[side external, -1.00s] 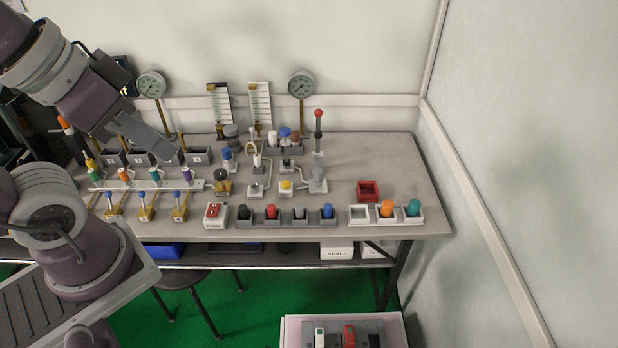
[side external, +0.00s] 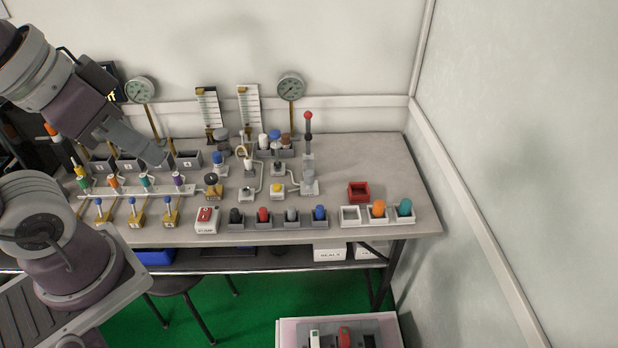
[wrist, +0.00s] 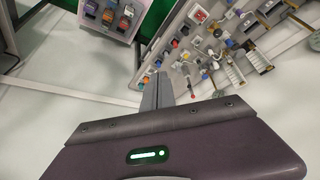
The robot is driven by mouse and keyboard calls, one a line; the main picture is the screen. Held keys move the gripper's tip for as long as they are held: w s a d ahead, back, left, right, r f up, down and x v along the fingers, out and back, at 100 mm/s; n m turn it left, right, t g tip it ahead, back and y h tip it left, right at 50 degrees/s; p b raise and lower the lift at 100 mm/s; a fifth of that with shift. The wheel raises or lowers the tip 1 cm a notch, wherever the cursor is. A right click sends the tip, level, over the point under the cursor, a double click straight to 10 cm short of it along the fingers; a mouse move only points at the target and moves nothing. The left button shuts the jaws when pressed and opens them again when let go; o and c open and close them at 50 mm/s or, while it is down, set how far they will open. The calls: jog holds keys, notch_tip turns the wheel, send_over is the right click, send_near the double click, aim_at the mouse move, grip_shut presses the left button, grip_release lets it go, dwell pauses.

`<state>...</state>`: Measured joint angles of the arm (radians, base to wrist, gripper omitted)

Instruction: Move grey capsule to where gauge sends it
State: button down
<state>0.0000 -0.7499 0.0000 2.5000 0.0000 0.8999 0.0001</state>
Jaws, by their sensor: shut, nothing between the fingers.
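The grey capsule (side external: 292,215) stands in a holder in the front row on the bench, between a red capsule (side external: 263,214) and a blue capsule (side external: 319,212). One round dial gauge (side external: 291,87) stands on a post at the back right of the bench. Another dial gauge (side external: 141,90) stands at the back left; neither reading is legible. My gripper (side external: 158,160) is at the left over the bench, well away from the capsule, near the labelled grey bins (side external: 188,159). In the wrist view my gripper (wrist: 157,90) has its fingers together and empty.
White holders (side external: 350,216) with orange and teal capsules stand at the front right, below a red tray (side external: 358,192). A red-knobbed lever (side external: 308,140) rises mid-bench. Blue-topped levers (side external: 135,212) line the front left. The bench's far right is bare.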

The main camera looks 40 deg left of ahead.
jog(key=c, duration=1.9)
grip_release()
jog(key=shift+c, duration=0.2)
jog(key=o, duration=0.9)
jog(key=w+n, duration=0.1)
jog(key=w, duration=0.2)
jog(key=w+r+n+g+h, duration=0.1)
jog(key=w+n, duration=0.1)
jog(key=w, duration=0.1)
jog(key=w+r+n, duration=0.1)
jog(key=w, duration=0.3)
jog(key=shift+w+d+r+n+g+h, duration=0.1)
jog(key=shift+d+r+n+g+h, duration=0.1)
jog(key=shift+n+g+h, duration=0.15)
jog(key=n+g+y, duration=0.2)
jog(key=n+g, duration=0.2)
jog(key=n, duration=0.9)
send_over(310, 173)
notch_tip(310, 173, down, 30)
jog(key=shift+w+r, duration=0.1)
notch_tip(310, 173, down, 8)
jog(key=shift+r, duration=0.25)
grip_shut()
